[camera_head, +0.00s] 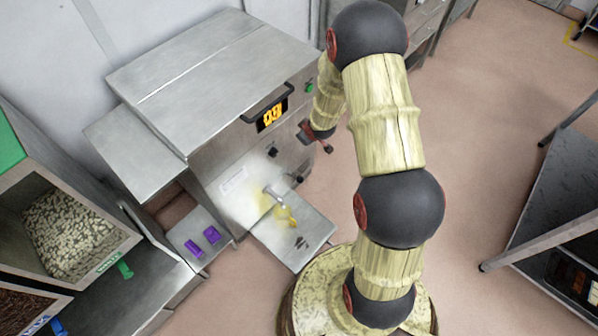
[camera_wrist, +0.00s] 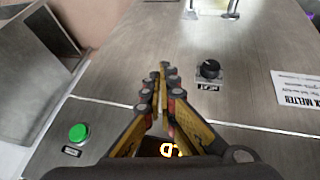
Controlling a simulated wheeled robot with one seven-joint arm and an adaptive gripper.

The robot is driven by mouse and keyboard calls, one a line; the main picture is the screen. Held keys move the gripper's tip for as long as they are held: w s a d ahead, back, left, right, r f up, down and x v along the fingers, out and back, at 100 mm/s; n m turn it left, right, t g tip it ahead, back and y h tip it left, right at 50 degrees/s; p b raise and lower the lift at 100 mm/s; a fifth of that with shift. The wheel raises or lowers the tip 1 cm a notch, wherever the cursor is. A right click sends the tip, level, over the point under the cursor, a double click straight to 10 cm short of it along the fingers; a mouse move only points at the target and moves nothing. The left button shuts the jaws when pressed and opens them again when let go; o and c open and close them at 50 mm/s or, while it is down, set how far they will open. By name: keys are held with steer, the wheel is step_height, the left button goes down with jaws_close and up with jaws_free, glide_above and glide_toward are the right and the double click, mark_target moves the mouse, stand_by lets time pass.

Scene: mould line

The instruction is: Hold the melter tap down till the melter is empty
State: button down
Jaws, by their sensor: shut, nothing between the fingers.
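The melter (camera_head: 205,80) is a large steel cabinet with a lit orange display (camera_head: 271,115) on its front. The metal tap (camera_head: 273,192) sticks out low on the front, with yellow around it and yellow on the tray (camera_head: 310,232) below. I cannot tell whether anything is flowing or how full the melter is. My gripper (camera_head: 327,148) is beside the melter's front, above and right of the tap and apart from it. In the wrist view its fingers (camera_wrist: 162,72) are together and empty before the front panel. A metal piece at the top edge looks like the tap (camera_wrist: 215,8).
A black knob (camera_wrist: 209,70) and green button (camera_wrist: 78,133) are on the panel. Two purple pieces (camera_head: 203,242) lie on a small shelf left of the tray. A bin of pale pieces (camera_head: 75,235) stands at far left. A dark table (camera_head: 560,185) is at right; floor between is clear.

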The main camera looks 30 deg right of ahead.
steer(key=s+f+p, duration=0.1)
steer(key=s+f, duration=0.1)
steer(key=f, duration=0.5)
steer(key=s+a+f+n+y+p, duration=0.1)
steer(key=s+f+p, duration=0.1)
steer(key=f, duration=0.6)
steer(key=shift+s+a+f+y, duration=0.25)
steer(key=shift+s+a+y, duration=0.05)
steer(key=shift+s, duration=0.2)
steer(key=b, duration=0.3)
glide_above(299, 179)
steer(key=a, duration=0.1)
step_height(299, 179, down, 8)
steer(key=shift+r, duration=0.1)
steer(key=f, duration=0.3)
steer(key=shift+w+d+f+b, duration=0.15)
steer(key=shift+d+b, duration=0.25)
steer(key=shift+d+f, duration=0.1)
steer(key=shift+f, duration=0.35)
